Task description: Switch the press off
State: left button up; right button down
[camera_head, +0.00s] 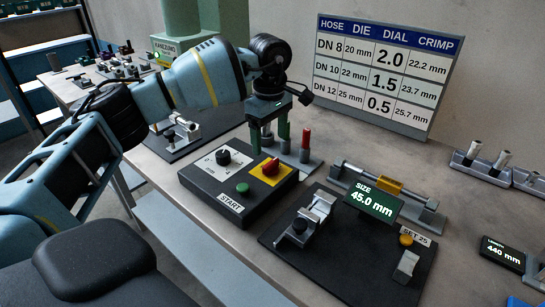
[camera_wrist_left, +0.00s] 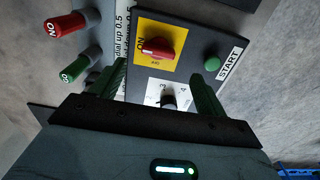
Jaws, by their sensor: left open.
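The control box (camera_head: 235,200) is dark and lies on the bench in the head view. A red rotary switch (camera_head: 271,167) sits on its yellow plate (camera_head: 262,178); both also show in the wrist view, the switch (camera_wrist_left: 157,47) with an ON mark beside it and another small mark below. I cannot tell which way the switch points. A black dial (camera_head: 223,157) and a green START button (camera_head: 242,188) share the box. My left gripper (camera_head: 270,135) is open and empty, above and behind the box. In the wrist view its fingers (camera_wrist_left: 158,88) stand either side of the dial, short of the switch.
Red and green gauges (camera_head: 305,146) stand close behind the box. A measuring fixture with a 45.0 mm display (camera_head: 374,202) is to the right. A chart board (camera_head: 383,75) stands at the back. A green machine column (camera_head: 182,18) rises at the back left.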

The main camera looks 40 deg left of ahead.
aim_at(271, 162)
pick_arm(q)
notch_tip(271, 162, down, 6)
jog(key=shift+w+f, duration=0.1)
jog(key=shift+f, duration=0.65)
pick_arm(e)
jog(key=shift+w+a+r, duration=0.1)
jog(key=shift+w+r, duration=0.35)
jog(key=shift+w, duration=0.35)
pick_arm(q)
jog(key=shift+c, duration=0.4)
jog(key=c, duration=0.9)
pick_arm(e)
jog(key=shift+s+f, duration=0.15)
jog(key=shift+s, duration=0.2)
